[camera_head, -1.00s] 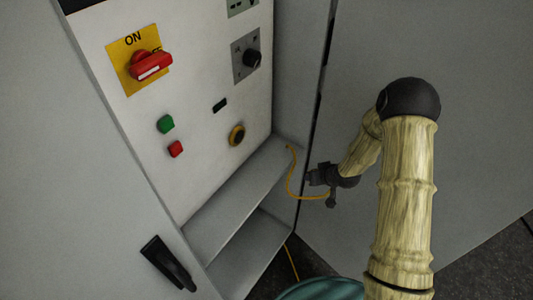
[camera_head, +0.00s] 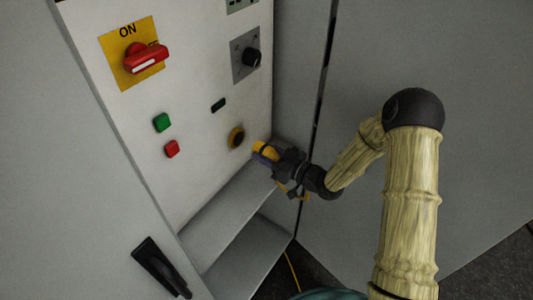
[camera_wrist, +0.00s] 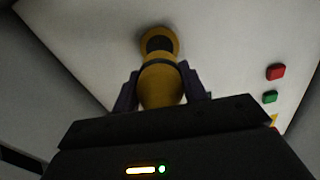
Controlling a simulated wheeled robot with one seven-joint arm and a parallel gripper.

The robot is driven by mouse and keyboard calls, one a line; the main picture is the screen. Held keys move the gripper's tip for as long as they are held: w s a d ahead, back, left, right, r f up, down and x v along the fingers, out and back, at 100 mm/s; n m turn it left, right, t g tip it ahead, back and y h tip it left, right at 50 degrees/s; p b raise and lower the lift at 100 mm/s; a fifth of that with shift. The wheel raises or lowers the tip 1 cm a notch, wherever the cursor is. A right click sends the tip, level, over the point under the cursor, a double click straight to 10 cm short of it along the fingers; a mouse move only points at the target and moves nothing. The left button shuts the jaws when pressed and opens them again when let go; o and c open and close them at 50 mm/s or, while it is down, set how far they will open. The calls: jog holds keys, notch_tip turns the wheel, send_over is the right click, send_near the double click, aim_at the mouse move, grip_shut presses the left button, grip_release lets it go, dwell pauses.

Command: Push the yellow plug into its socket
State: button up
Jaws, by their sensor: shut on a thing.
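The yellow plug (camera_head: 264,150) is held between the two fingers of my gripper (camera_head: 268,158), its front turned toward the panel. The socket, a yellow ring with a dark centre (camera_head: 236,137), sits low on the panel's right side, just left of the plug. A small gap shows between them in the head view. In the wrist view the plug (camera_wrist: 161,84) lies between my gripper's fingers (camera_wrist: 160,92), just below the socket (camera_wrist: 158,42) and roughly in line with it. The plug's front end overlaps the socket's edge there, so its exact distance is unclear.
A grey ledge (camera_head: 225,208) runs below the panel. The cabinet's side wall (camera_head: 298,80) stands close to my gripper on the right. A red switch (camera_head: 145,58), green button (camera_head: 162,122) and red button (camera_head: 172,148) are farther left. A thin yellow cable (camera_head: 292,270) hangs below.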

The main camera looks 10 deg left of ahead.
aim_at(238, 139)
jog(key=shift+a, duration=0.15)
jog(key=x, duration=0.5)
jog(key=shift+w+a, duration=0.15)
jog(key=shift+a, duration=0.1)
jog(key=shift+b, duration=0.5)
dwell(2.3)
jog(key=shift+w+a, duration=0.2)
jog(key=shift+a, duration=0.3)
dwell(0.5)
jog(key=o, duration=1.3)
jog(key=shift+d+f, duration=0.1)
jog(key=shift+d, duration=0.05)
